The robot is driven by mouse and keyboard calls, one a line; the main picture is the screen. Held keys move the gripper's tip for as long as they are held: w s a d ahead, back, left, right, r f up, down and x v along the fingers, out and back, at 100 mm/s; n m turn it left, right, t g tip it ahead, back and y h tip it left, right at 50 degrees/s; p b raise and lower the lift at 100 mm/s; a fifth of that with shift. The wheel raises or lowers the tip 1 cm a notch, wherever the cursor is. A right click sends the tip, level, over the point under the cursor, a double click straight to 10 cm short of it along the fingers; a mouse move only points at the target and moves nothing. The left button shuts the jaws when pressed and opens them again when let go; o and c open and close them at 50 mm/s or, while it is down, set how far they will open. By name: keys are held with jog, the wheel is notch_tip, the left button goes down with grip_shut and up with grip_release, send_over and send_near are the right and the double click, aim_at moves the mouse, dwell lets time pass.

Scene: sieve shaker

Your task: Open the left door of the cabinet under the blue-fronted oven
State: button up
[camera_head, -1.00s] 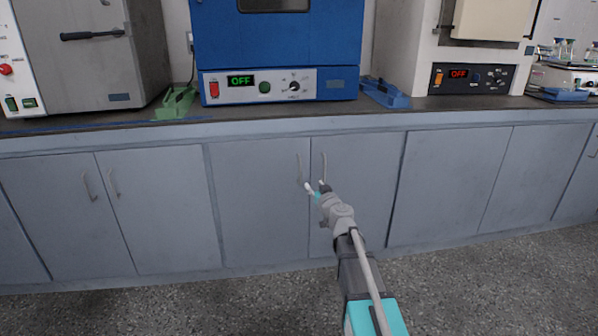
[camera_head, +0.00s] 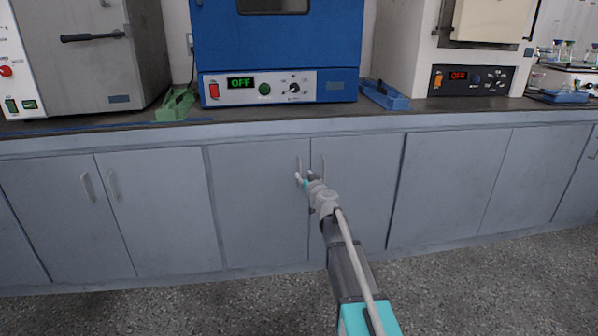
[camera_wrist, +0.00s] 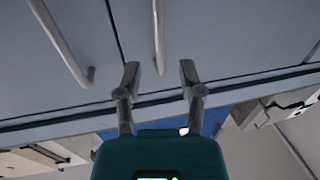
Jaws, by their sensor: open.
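The blue-fronted oven (camera_head: 277,45) stands on the counter. Below it, the left cabinet door (camera_head: 257,210) and the right door (camera_head: 358,165) both look shut. The left door's handle (camera_head: 299,161) is a thin vertical bar near the middle seam. In the wrist view, which is upside down, my gripper (camera_wrist: 159,74) is open, with one finger on each side of the left door's handle (camera_wrist: 158,30). The fingers look apart from the bar. The right door's handle (camera_wrist: 62,42) lies outside them.
The right door's handle (camera_head: 325,163) is close beside my gripper. The counter edge (camera_head: 260,130) runs above the doors. More closed cabinets flank them, such as the one at right (camera_head: 450,185). The speckled floor (camera_head: 230,303) in front is clear.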

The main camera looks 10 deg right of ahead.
aim_at(300, 171)
jog(key=shift+w+a, duration=0.25)
jog(key=shift+w, duration=0.95)
jog(key=shift+w+a, duration=0.25)
jog(key=shift+w, duration=0.9)
grip_shut()
